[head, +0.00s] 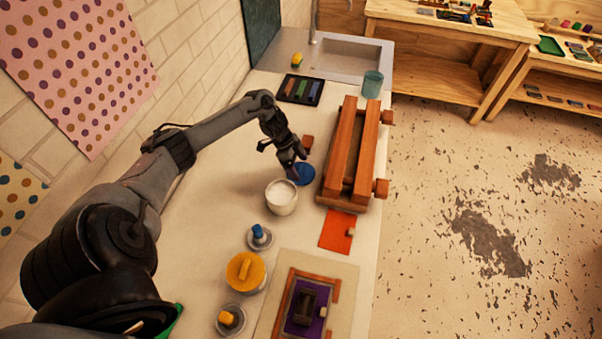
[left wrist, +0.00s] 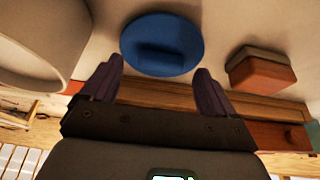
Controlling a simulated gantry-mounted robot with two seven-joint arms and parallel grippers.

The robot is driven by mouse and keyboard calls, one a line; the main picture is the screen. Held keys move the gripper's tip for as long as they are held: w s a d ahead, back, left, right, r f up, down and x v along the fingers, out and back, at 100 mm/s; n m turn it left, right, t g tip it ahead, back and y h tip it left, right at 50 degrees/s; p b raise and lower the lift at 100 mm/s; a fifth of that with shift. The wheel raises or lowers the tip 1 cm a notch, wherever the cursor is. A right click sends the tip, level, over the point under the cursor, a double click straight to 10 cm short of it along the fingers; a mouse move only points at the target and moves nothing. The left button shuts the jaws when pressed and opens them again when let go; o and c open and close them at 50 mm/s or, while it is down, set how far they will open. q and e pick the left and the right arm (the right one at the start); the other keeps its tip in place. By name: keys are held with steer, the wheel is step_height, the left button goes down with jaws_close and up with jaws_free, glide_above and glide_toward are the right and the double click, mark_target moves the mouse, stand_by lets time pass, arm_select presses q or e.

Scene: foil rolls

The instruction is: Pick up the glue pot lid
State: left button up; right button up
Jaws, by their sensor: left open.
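A round blue lid (head: 305,175) with a raised bar on top lies flat on the white counter, right beside an open white pot (head: 282,196). I take this blue disc to be the glue pot lid. In the left wrist view the lid (left wrist: 162,30) shows whole, with its bar toward the fingers. My left gripper (head: 298,160) is at the lid in the head view, partly covering its left edge. In the wrist view my left gripper (left wrist: 158,76) is open and empty, the lid lying ahead between the fingertip lines. No contact shows. My right gripper is not in view.
The white pot also shows in the wrist view (left wrist: 40,35), left of the fingers. A reddish block (left wrist: 260,70) lies right of them. A wooden press (head: 352,150) stands right of the lid. A yellow-lidded pot (head: 246,271) and small containers stand nearer.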

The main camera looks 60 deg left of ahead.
arm_select(q)
steer(key=shift+w+d+f, duration=0.2)
steer(key=shift+f, duration=0.45)
